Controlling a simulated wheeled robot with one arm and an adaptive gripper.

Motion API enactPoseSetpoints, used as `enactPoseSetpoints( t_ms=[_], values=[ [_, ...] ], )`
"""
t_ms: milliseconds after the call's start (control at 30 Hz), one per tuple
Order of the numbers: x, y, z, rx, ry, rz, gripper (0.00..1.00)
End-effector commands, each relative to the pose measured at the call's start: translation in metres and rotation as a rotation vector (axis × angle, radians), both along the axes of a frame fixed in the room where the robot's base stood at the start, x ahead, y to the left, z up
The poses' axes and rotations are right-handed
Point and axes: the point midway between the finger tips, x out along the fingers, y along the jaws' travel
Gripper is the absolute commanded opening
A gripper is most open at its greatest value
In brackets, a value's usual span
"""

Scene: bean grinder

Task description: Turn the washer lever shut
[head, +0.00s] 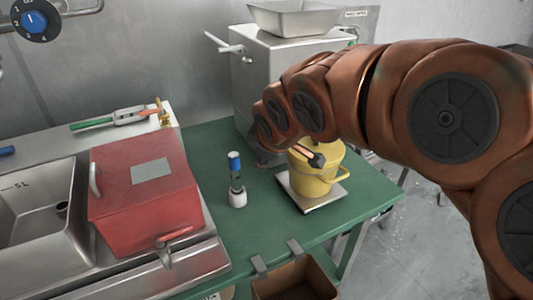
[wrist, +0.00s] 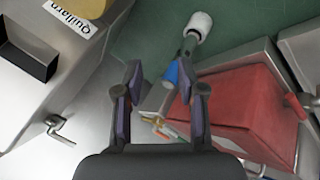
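Two levers show, and I cannot tell for sure which is the washer's. One is a metal lever (head: 224,45) high on the left side of the grey steel machine (head: 285,75); a metal lever (wrist: 60,130) also shows on the grey housing at the left of the wrist view. The other is a tap-like lever (head: 168,246) on the front of the red box (head: 145,185). My gripper (wrist: 163,88) is open, with nothing between its fingers. It hangs above the bench, near the grey machine and apart from both levers. In the head view my arm mostly hides it.
A blue-topped tool (head: 236,180) stands upright on the green bench (head: 225,240); in the wrist view it lies beyond my fingers. A yellow jug (head: 318,170) sits on a scale plate (head: 313,203). A sink (head: 35,205) is at left, a brown bin (head: 295,280) in front.

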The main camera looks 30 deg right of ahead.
Motion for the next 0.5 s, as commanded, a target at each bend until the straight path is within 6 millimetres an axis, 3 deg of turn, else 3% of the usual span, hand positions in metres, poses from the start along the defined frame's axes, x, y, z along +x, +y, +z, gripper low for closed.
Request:
enactPoseSetpoints(
  t_ms=[200, 500],
  values=[
    [-0.0112, 0.0038, -0.0037, 0.026, 0.034, -0.032, 0.39],
    [-0.0124, 0.004, -0.0047, 0.028, 0.038, -0.036, 0.39]
  ],
)
